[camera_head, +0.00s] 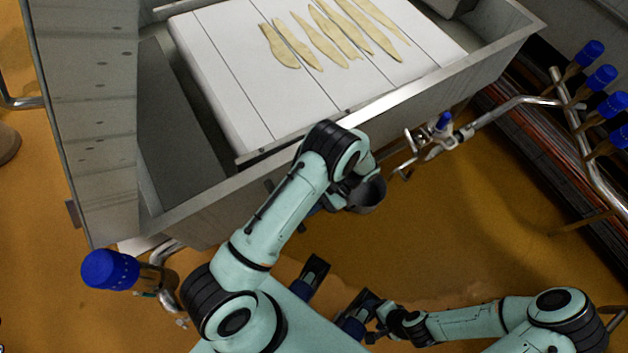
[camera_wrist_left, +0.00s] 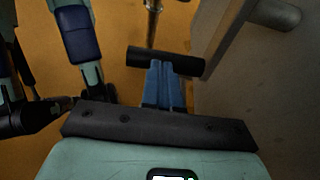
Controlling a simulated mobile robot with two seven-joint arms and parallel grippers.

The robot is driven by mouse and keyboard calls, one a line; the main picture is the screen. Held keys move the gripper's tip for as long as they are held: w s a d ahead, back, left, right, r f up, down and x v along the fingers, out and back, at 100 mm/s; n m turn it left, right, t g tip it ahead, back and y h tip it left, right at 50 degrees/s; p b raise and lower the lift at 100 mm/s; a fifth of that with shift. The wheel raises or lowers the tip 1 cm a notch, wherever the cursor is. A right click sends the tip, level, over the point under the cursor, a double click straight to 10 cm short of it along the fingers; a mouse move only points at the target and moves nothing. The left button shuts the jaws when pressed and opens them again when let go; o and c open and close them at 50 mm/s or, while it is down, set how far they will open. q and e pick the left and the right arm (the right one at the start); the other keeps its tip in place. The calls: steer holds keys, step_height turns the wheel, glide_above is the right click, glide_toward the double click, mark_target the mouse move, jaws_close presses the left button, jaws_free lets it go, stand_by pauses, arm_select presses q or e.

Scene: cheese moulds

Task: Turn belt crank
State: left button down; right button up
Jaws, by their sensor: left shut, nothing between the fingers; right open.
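The steel vat (camera_head: 300,160) holds a white belt (camera_head: 225,75) with several pale cheese slabs on it. My left arm reaches to the vat's near wall, and its wrist hides most of the left gripper in the head view. A dark cylinder, which looks like the crank's grip (camera_head: 368,196), shows beside that wrist. In the left wrist view, a black bar, likely the same grip (camera_wrist_left: 150,60), lies across the tips of my left gripper (camera_wrist_left: 166,80). Its blue fingers are shut with nothing between them; contact is unclear. My right gripper (camera_head: 378,322) is open and empty, low and away from the vat.
A valve with a blue knob (camera_head: 443,122) and steel pipes stand right of the crank area. Several blue-capped fittings (camera_head: 600,78) line the right side. Another blue cap (camera_head: 110,269) is at lower left. The orange floor (camera_head: 470,230) is open between the vat and my right arm.

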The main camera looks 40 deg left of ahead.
arm_select(q)
steer(key=shift+b+x, duration=0.4)
steer(key=shift+x, duration=0.55)
arm_select(e)
steer(key=shift+s+a+f, duration=0.15)
steer(key=shift+f, duration=0.25)
arm_select(q)
steer(key=shift+f, duration=0.2)
